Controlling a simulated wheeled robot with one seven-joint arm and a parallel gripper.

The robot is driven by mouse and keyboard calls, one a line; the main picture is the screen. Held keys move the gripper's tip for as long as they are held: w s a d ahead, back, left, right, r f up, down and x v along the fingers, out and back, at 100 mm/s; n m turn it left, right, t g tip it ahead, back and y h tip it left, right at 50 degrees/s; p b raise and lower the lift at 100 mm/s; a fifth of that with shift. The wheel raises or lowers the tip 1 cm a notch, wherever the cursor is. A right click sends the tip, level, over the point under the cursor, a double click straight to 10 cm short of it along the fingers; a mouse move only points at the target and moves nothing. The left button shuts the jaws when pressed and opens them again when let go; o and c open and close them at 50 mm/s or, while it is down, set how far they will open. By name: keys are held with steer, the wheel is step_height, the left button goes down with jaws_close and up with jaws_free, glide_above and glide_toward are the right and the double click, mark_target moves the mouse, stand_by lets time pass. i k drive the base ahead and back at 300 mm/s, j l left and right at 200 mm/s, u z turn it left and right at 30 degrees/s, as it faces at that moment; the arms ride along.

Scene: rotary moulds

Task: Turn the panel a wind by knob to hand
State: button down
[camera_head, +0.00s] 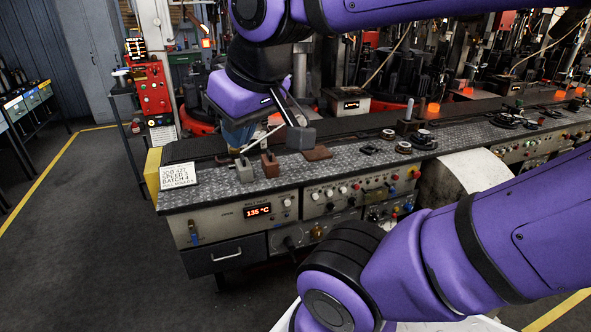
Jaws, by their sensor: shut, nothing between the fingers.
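The bench front carries control panels. The middle panel (337,200) has several small pale knobs (329,192), darker knobs below them and coloured buttons at its right. A brass-coloured knob (317,232) sits lower down, beneath this panel. The labels are too small to read, so I cannot tell which knob is the wind-by one or where it points. My gripper (300,137) is shut and empty. It hangs from the purple wrist above the left part of the bench top, apart from the panel fronts.
The patterned metal bench top (225,188) bears a grey block (245,172), a reddish-brown block (270,164) and round parts (404,147). A placard (178,175) stands at the left end. A red 135 °C display (257,211) and a drawer (226,255) are at left. Floor at left is clear.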

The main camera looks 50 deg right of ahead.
mark_target(331, 206)
steer(key=z, duration=1.95)
